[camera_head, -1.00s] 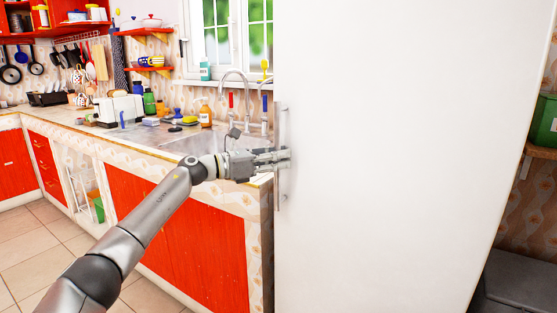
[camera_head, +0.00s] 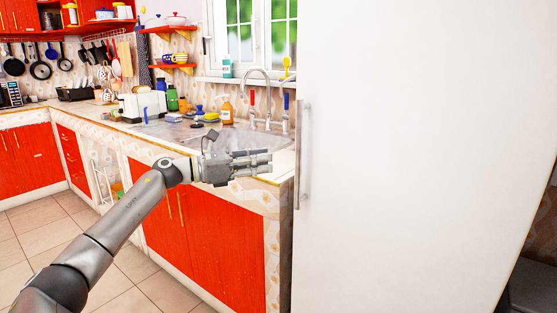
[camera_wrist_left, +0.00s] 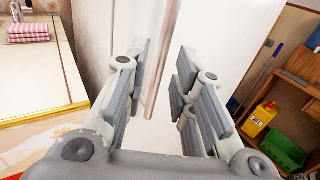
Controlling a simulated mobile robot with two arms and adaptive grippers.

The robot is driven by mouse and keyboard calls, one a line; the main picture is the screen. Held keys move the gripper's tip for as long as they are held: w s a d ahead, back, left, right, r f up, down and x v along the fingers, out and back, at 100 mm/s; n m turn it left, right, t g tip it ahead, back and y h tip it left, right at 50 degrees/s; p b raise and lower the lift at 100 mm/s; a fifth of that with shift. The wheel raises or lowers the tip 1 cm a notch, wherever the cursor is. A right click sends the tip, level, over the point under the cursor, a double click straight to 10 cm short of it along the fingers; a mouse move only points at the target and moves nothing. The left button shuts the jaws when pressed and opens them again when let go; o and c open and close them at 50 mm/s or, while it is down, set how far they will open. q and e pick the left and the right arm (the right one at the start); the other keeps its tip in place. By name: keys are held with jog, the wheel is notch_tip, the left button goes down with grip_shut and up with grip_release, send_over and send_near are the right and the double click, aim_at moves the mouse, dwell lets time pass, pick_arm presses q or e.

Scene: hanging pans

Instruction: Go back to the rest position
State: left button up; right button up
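My left gripper (camera_head: 268,163) is in front of the counter's right end in the head view, just left of the white fridge door (camera_head: 420,150). Its fingers stand apart with nothing between them in the left wrist view (camera_wrist_left: 160,85). The fridge's vertical metal handle (camera_head: 303,155) is right of the fingertips, with a gap between. In the left wrist view the handle (camera_wrist_left: 160,55) shows beyond the open fingers. My left arm stretches in from the lower left. My right gripper is not in view.
The counter (camera_head: 100,122) with a sink and tap (camera_head: 262,95) lies behind the gripper. Bottles and a toaster (camera_head: 142,105) stand on it. Red cabinets (camera_head: 225,245) are below. Tiled floor (camera_head: 60,235) is open at the left. The left wrist view shows a yellow container (camera_wrist_left: 258,120) on the right.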

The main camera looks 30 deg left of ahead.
pick_arm(q)
jog(key=shift+s+a, duration=0.4)
jog(key=shift+s, duration=0.05)
